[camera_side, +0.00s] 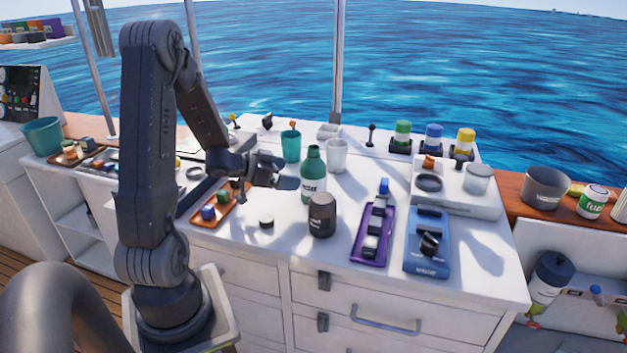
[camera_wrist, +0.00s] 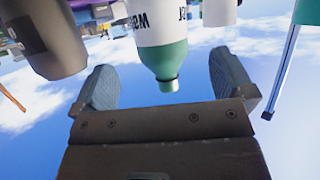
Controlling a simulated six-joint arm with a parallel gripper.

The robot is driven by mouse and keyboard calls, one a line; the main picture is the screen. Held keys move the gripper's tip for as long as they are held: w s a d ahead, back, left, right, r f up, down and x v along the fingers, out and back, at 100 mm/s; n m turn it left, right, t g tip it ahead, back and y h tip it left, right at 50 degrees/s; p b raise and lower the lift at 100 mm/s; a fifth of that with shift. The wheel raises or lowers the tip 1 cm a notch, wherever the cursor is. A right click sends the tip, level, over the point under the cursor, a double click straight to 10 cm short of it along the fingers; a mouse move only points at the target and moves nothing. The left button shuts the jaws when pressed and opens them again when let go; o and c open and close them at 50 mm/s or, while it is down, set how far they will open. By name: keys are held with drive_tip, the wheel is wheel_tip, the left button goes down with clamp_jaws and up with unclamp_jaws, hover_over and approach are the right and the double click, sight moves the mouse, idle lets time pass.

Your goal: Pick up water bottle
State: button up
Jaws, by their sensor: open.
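The water bottle (camera_side: 313,168) is green with a white label and stands upright on the white counter, in the middle of the side view. In the wrist view the picture is upside down, and the bottle (camera_wrist: 160,35) hangs neck down with part of its label lettering showing. My gripper (camera_side: 288,183) is just left of the bottle in the side view, at about label height. In the wrist view my gripper (camera_wrist: 165,82) has its fingers spread wide, with the bottle's neck between them in the picture. I cannot tell how deep the bottle is between the fingers. No finger visibly touches it.
A dark jar (camera_side: 321,214) stands close in front of the bottle. A white cup (camera_side: 336,155) and a teal cup (camera_side: 291,146) stand close behind. An orange tray (camera_side: 230,215) lies left, a purple tray (camera_side: 368,250) right.

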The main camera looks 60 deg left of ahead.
sight(302, 175)
drive_tip(key=x, duration=0.7)
drive_tip(key=shift+w, duration=0.15)
drive_tip(key=c, duration=1)
drive_tip(key=shift+c, duration=0.6)
drive_tip(key=shift+r, duration=0.15)
